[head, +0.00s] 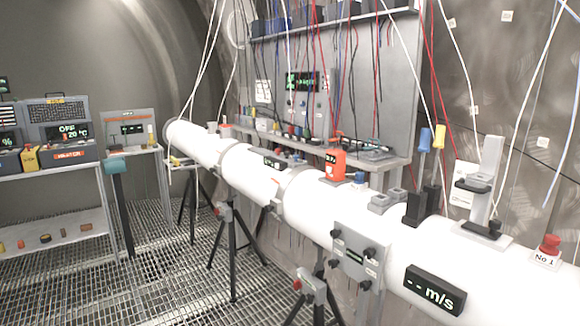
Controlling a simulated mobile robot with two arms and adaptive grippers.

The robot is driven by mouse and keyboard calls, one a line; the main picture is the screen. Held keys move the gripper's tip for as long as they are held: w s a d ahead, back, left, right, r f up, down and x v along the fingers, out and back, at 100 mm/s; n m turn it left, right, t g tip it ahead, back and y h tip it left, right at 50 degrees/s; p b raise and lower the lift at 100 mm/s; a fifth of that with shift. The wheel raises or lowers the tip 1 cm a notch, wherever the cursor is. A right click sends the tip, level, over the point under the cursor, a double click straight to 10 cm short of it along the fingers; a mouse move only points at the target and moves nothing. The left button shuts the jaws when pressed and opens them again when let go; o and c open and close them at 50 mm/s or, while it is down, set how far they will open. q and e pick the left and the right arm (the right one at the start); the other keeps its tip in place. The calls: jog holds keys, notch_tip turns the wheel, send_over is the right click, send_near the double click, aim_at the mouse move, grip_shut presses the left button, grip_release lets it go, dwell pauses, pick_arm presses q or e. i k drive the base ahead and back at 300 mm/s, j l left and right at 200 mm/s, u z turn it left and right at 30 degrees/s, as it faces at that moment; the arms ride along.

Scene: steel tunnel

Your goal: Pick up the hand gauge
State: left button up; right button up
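An orange device with a small dark display (335,161), apparently marked "Pa", stands upright on or just behind the top of the white pipe. It looks like the hand gauge, though I cannot be sure. Its base is partly hidden by the pipe's curve. A smaller yellow device (30,158) stands on the left bench. Neither of my grippers is in view, and nothing is touching the orange device.
The long white pipe (255,170) crosses the view on dark tripods (232,250). A grey shelf (390,163) with hanging cables lies behind it. Black and grey fixtures (485,190) stand on the pipe at right. The grating floor (170,280) is clear at front left.

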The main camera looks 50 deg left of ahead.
aim_at(335, 158)
jog(key=u, duration=1.25)
jog(key=i+j+z, duration=0.15)
jog(key=j, duration=0.15)
